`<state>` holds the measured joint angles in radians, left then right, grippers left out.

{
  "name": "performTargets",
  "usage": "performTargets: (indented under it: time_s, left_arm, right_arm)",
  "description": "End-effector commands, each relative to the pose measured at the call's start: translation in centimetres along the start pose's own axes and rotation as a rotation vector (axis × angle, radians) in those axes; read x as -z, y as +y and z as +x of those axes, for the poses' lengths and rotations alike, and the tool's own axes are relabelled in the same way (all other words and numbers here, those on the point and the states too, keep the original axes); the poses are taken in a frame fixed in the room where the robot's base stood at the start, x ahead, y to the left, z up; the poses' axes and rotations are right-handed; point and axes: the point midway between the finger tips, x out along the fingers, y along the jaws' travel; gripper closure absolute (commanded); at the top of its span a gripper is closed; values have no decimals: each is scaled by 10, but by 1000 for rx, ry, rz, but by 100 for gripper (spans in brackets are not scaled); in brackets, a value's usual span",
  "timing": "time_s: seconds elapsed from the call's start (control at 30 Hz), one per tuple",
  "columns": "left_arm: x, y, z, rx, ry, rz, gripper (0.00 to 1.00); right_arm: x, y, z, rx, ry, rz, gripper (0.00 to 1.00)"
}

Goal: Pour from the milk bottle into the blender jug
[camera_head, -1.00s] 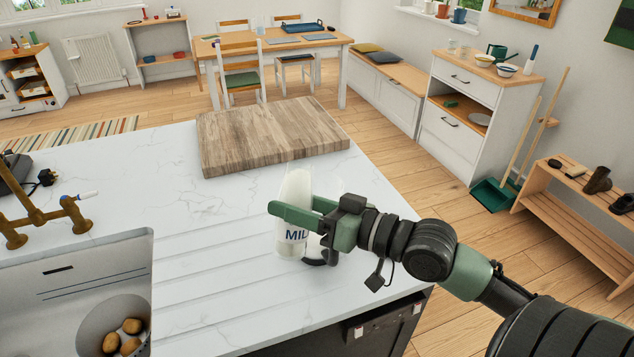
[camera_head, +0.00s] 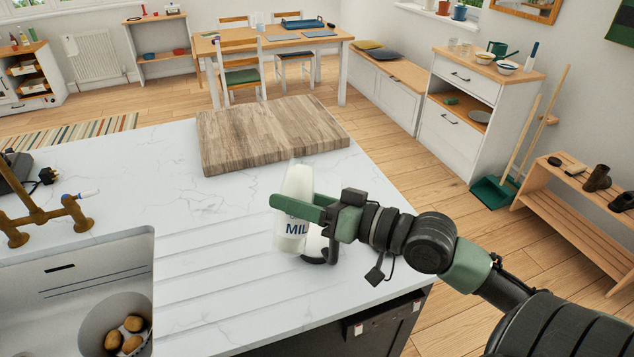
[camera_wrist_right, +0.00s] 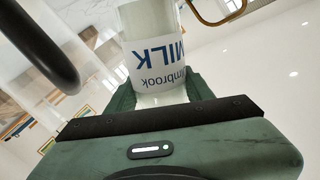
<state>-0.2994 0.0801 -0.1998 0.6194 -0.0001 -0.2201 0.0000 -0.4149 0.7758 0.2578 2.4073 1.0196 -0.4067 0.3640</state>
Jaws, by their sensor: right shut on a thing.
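The milk bottle (camera_head: 292,235), white with blue lettering, is between the fingers of my right gripper (camera_head: 305,208), near the right edge of the white counter. Its top leans slightly to the right in the head view. The right gripper is shut on it. The right wrist view shows the bottle (camera_wrist_right: 155,60) between the green fingers (camera_wrist_right: 160,98), its lettering upside down. A dark curved handle (camera_head: 326,256) shows just right of the bottle under the gripper. It seems to belong to the clear blender jug, whose outline is hard to make out. My left gripper is out of view.
A thick wooden board (camera_head: 268,135) lies on the counter (camera_head: 200,215) beyond the bottle. The sink (camera_head: 60,285) with a bowl of potatoes and a brass tap (camera_head: 40,215) are at the left. The counter between them is clear.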

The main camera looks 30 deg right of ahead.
Motion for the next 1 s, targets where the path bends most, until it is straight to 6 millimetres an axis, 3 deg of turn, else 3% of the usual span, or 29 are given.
performTargets:
  time_s: [1.0]
  left_arm:
    - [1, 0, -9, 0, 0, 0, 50]
  right_arm:
    - [11, 1, 0, 2, -10, 110, 100]
